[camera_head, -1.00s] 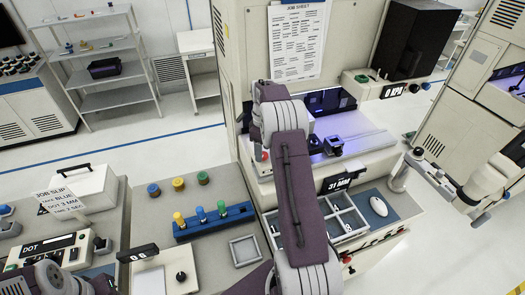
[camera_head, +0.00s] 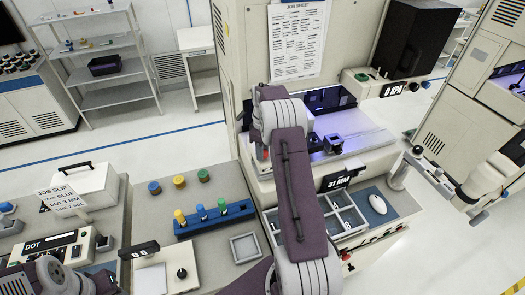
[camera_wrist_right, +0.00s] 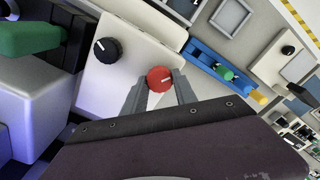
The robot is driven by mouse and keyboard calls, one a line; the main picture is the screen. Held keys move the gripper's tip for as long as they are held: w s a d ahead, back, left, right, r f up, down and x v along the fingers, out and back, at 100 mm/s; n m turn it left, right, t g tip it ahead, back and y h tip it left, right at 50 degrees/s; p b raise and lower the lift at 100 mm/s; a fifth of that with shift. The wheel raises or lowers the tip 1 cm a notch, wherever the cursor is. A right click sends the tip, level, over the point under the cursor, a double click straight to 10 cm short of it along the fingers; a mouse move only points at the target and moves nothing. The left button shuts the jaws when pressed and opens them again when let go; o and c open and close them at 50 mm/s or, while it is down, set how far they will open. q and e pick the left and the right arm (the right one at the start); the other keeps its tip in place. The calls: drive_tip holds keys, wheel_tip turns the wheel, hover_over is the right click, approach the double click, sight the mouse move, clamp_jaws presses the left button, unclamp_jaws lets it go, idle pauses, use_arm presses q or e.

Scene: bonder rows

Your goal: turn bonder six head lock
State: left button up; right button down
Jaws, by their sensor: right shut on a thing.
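A red round knob (camera_wrist_right: 159,79) with a white pointer mark sits on a white panel in the right wrist view. My right gripper (camera_wrist_right: 160,88) is shut on this knob, with one grey finger on each side. A black knob (camera_wrist_right: 107,50) is beside it on the same panel. In the head view my right arm's purple link stands in front of the cream bonder (camera_head: 242,70) and mostly hides the gripper and the knob. Part of my left arm shows at the lower left; its gripper is not in view.
A blue rack (camera_head: 214,222) with coloured pegs stands left of my right arm. A 31 MM display (camera_head: 337,181) and a divided tray (camera_head: 352,222) are to its right. A job slip (camera_head: 62,199) stands at the left.

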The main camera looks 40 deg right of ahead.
drive_tip(key=m, duration=0.3)
drive_tip(key=shift+s+p, duration=0.1)
drive_tip(key=shift+p, duration=0.25)
drive_tip(key=m, duration=0.3)
drive_tip(key=shift+m, duration=0.3)
drive_tip(key=m, duration=0.3)
drive_tip(key=shift+f+m+p, duration=0.1)
drive_tip(key=shift+m+p, duration=0.2)
drive_tip(key=shift+p, duration=0.05)
drive_tip(key=m, duration=0.3)
drive_tip(key=shift+m, duration=0.3)
drive_tip(key=m, duration=0.3)
drive_tip(key=shift+s+m, duration=0.1)
drive_tip(key=shift+m, duration=0.2)
drive_tip(key=m, duration=0.3)
drive_tip(key=shift+m, duration=0.4)
drive_tip(key=m, duration=0.4)
drive_tip(key=shift+f, duration=0.1)
drive_tip(key=shift+m, duration=1.6)
